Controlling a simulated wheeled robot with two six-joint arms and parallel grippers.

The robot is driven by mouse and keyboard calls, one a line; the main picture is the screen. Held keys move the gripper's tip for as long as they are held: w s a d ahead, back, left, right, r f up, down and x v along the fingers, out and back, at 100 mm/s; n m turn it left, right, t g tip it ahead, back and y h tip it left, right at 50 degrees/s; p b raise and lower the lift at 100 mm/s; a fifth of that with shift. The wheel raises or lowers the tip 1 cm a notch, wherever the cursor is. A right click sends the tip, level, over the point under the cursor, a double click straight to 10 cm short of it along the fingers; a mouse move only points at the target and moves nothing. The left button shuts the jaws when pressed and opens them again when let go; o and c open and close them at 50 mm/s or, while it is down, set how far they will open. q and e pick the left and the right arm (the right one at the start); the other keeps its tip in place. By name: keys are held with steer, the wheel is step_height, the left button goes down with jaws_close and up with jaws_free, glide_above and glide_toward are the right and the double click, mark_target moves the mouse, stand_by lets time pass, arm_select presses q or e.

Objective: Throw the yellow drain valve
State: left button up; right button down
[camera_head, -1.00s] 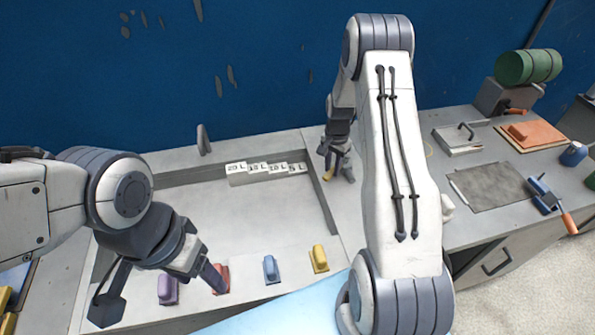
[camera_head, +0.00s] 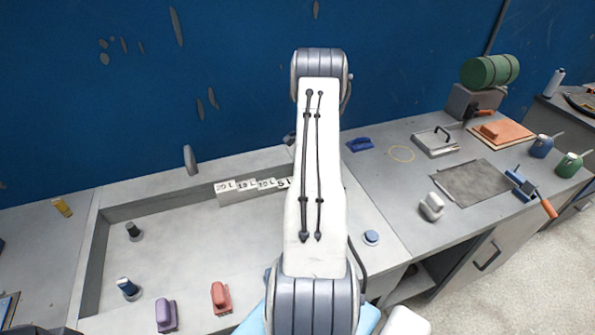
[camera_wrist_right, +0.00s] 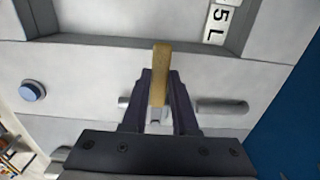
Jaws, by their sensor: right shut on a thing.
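The yellow drain valve shows in the right wrist view as a narrow yellow handle (camera_wrist_right: 161,62) on a grey stem, between the gripper's fingers. My right gripper (camera_wrist_right: 161,80) is shut on this handle, with a dark finger on each side. The handle points toward the tray edge with the "5 L" label. A grey pipe runs to both sides behind the fingers. In the head view my right arm hides the valve and the right gripper.
A sunken tray (camera_head: 190,213) has volume labels (camera_head: 238,190) at its back edge. A purple block (camera_head: 166,314) and a red block (camera_head: 221,297) stand at its front.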

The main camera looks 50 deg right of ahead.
steer(key=shift+d+r, duration=0.1)
steer(key=shift+d, duration=0.05)
steer(key=c, duration=0.7)
jaws_free()
step_height(320, 180, up, 10)
steer(key=shift+r+b, duration=0.2)
steer(key=shift+b, duration=1)
